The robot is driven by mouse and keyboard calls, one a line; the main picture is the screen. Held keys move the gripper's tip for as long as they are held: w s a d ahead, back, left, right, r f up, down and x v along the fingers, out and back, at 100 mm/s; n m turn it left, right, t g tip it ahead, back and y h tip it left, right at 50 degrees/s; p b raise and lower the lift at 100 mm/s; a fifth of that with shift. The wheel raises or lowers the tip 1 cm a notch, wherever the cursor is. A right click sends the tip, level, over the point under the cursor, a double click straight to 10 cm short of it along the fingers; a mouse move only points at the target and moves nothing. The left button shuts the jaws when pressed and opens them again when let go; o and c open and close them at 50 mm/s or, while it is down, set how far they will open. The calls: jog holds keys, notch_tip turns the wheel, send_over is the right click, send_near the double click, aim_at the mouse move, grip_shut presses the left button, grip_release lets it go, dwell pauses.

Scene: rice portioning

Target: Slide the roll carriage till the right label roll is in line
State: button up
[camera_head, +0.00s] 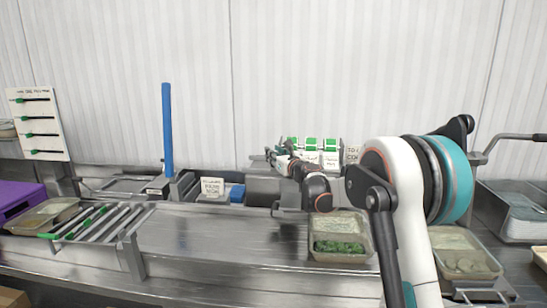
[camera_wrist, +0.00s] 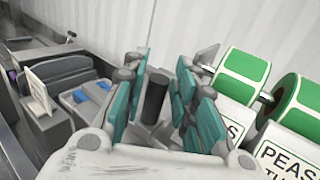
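The label rolls, green and white, stand in a row on the carriage at the back. In the head view they are small, the middle roll (camera_head: 312,144) among them. A dark upright post (camera_wrist: 155,97), perhaps the carriage handle, stands between the teal finger pads of my gripper (camera_wrist: 160,92). The fingers look open around it, with narrow gaps at its sides. In the head view my gripper (camera_head: 283,158) is at the rolls' left, partly hidden by my arm.
A white card (camera_head: 212,187) and a blue block (camera_head: 237,194) are left of the carriage. A blue post (camera_head: 167,130) rises farther left. A tray of green food (camera_head: 340,228) sits in front, beside my arm. The middle of the steel counter (camera_head: 215,235) is clear.

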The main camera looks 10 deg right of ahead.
jog(key=shift+w+a, duration=0.1)
jog(key=shift+w, duration=0.25)
jog(key=shift+c, duration=0.5)
grip_shut()
jog(key=shift+a, duration=0.1)
jog(key=w+a+p, duration=0.1)
jog(key=w+a, duration=0.1)
jog(key=a, duration=0.5)
jog(key=w+a+p, duration=0.1)
jog(key=w+a, duration=0.1)
jog(key=a, duration=0.5)
jog(key=shift+w+a+p, duration=0.3)
jog(key=shift+w+p, duration=0.05)
jog(key=shift+p, duration=0.05)
